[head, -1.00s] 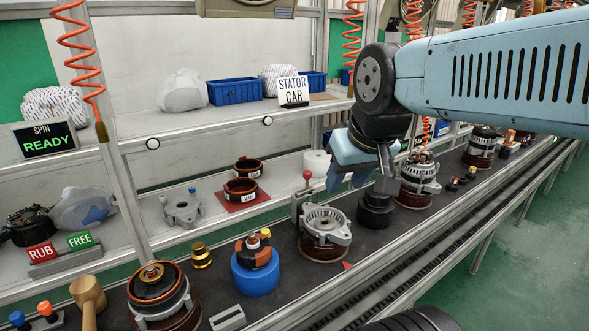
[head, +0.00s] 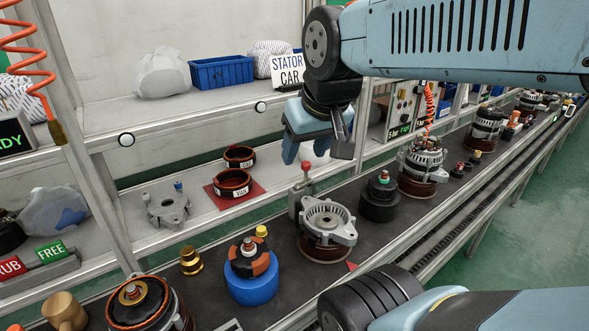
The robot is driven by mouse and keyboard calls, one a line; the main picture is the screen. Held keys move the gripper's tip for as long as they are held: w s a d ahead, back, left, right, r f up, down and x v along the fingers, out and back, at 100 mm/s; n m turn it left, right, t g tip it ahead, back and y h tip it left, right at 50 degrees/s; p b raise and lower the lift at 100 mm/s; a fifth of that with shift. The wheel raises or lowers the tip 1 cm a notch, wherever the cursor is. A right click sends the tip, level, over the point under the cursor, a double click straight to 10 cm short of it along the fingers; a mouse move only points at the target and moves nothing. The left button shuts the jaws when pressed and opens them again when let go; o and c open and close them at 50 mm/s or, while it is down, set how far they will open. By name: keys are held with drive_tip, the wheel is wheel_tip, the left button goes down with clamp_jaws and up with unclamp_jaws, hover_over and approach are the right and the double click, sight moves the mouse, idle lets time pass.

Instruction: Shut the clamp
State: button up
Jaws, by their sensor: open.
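The clamp (head: 298,203) is a small grey upright piece on the dark line, beside the left rear of a silver alternator housing (head: 327,218). Its lever stands upright, topped by a red knob (head: 307,166). The housing sits on a brown round base. My gripper (head: 306,152) is blue, points down and is open and empty. In the picture its fingers are just above the red knob. I cannot tell how far apart in depth they are, and no contact shows.
A black round stand (head: 379,203) with a small green-topped part is right of the housing. A blue stand (head: 252,287) with a rotor is at front left. A shelf post (head: 92,190) rises at left.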

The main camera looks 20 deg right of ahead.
drive_tip(key=w+d+f+n+g+h, duration=0.1)
drive_tip(key=w+d+n+g, duration=0.25)
drive_tip(key=w, duration=0.85)
drive_tip(key=n+g+y, duration=0.1)
drive_tip(key=n+g, duration=0.1)
hover_over(306, 172)
wheel_tip(306, 172, down, 7)
drive_tip(key=shift+w+d+f, duration=0.2)
drive_tip(key=shift+w+f, duration=0.2)
drive_tip(key=shift+w, duration=0.05)
wheel_tip(306, 172, down, 13)
drive_tip(key=c, duration=1.1)
